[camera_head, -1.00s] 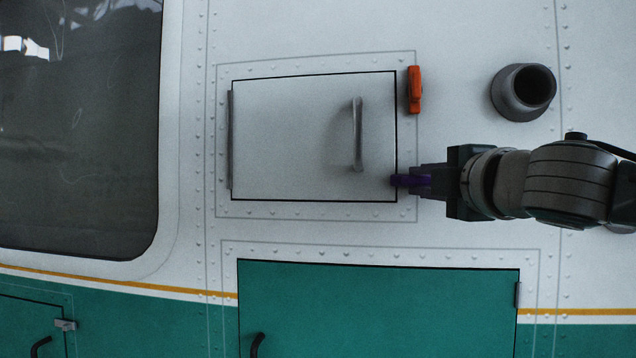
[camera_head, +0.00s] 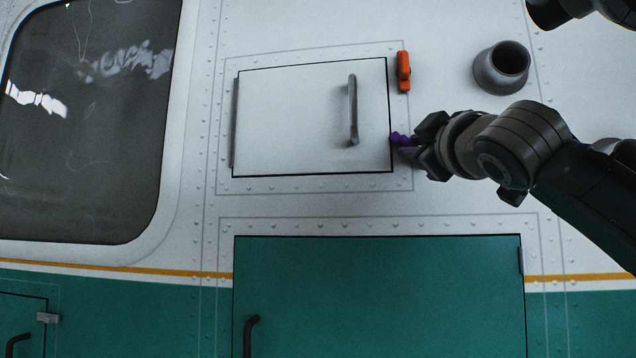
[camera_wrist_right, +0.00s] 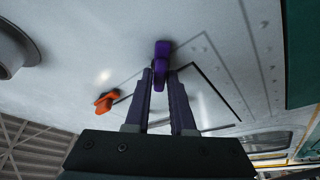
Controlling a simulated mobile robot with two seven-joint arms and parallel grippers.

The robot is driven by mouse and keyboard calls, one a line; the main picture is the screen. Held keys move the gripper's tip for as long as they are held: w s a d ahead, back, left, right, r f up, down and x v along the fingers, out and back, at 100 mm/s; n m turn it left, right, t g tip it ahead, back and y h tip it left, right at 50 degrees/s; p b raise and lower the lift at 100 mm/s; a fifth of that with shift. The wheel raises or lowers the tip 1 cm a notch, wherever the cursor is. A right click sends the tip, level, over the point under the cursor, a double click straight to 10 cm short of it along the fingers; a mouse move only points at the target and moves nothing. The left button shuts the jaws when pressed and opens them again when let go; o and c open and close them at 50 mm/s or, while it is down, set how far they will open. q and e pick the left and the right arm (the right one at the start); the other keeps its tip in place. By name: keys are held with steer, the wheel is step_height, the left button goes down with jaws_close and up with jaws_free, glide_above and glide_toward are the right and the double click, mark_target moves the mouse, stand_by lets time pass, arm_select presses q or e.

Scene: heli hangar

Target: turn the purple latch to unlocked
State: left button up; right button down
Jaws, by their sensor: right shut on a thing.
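The purple latch (camera_head: 400,139) sits at the lower right edge of the pale grey door (camera_head: 290,120). Its inner end reaches the door's edge in the head view. In the wrist view the latch (camera_wrist_right: 162,49) shows its rounded end beyond the fingertips and its narrower part between them. My right gripper (camera_head: 408,150) is shut on the latch, coming from the right; its two fingers (camera_wrist_right: 160,78) flank the latch in the wrist view. Part of the latch is hidden by the fingers. My left gripper is not in view.
An orange latch (camera_head: 404,72) stands upright at the door's upper right edge. A grey handle (camera_head: 352,110) stands out from the door. A dark round pipe (camera_head: 502,67) juts out above my right wrist. A green panel (camera_head: 380,300) lies below.

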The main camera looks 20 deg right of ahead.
steer(key=m+h+b, duration=0.2)
steer(key=m+b, duration=0.1)
steer(key=m, duration=0.1)
steer(key=m+g+h+b, duration=0.1)
steer(key=m+h+b, duration=0.1)
steer(key=m+b, duration=0.1)
steer(key=m+h+b, duration=0.2)
steer(key=m+b, duration=0.2)
steer(key=m, duration=0.1)
steer(key=shift+w+a+f+m, duration=0.15)
steer(key=shift+a+m, duration=0.05)
steer(key=shift+m, duration=0.1)
steer(key=c, duration=0.8)
jaws_free()
steer(key=shift+h, duration=0.3)
steer(key=shift+c, duration=0.2)
